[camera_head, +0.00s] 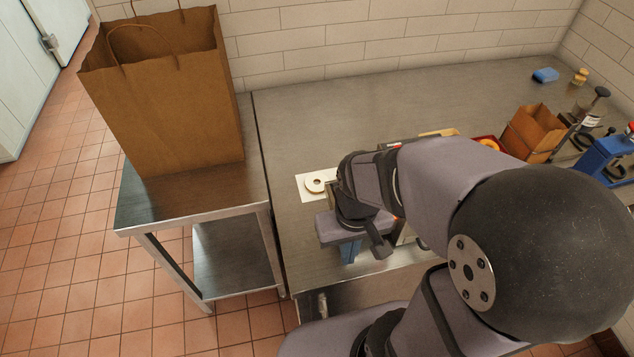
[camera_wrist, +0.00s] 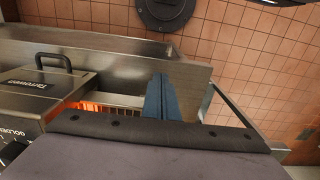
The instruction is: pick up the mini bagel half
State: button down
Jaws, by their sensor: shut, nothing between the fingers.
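A pale ring-shaped piece, which looks like the mini bagel half (camera_head: 310,188), lies flat on a white sheet (camera_head: 302,180) on the steel counter in the head view. My wrist hides the right side of the sheet. My gripper (camera_head: 348,258) has blue fingers that point down near the counter's front edge, nearer the camera than the bagel half and apart from it. In the wrist view my gripper's fingers (camera_wrist: 160,80) are together with nothing held. The bagel half does not show in the wrist view.
A toaster-like steel appliance (camera_wrist: 40,85) with a black handle and an orange glow stands left of the fingers in the wrist view. A paper bag (camera_head: 170,90) stands on a side table. A brown box (camera_head: 534,132) and blue device (camera_head: 602,155) stand right.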

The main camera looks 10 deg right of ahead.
jog(key=c, duration=0.9)
grip_release()
jog(key=shift+c, duration=0.2)
jog(key=m+h+p, duration=0.1)
jog(key=m+p, duration=0.4)
jog(key=m, duration=0.9)
send_over(316, 177)
jog(key=s+a, duration=0.1)
jog(key=s, duration=0.1)
jog(key=shift+s+f+t, duration=0.15)
jog(key=shift+f+t, duration=0.15)
jog(key=shift+f, duration=0.6)
jog(key=shift+w+d+f+b, duration=0.1)
jog(key=shift+f+b, duration=0.6)
jog(key=shift+f, duration=0.5)
jog(key=shift+w+d+f+b, duration=0.15)
jog(key=shift+f+b, duration=0.55)
jog(key=shift+f, duration=0.5)
jog(key=shift+w+d+f+b, duration=0.1)
jog(key=shift+f+b, duration=0.6)
jog(key=shift+f, duration=0.5)
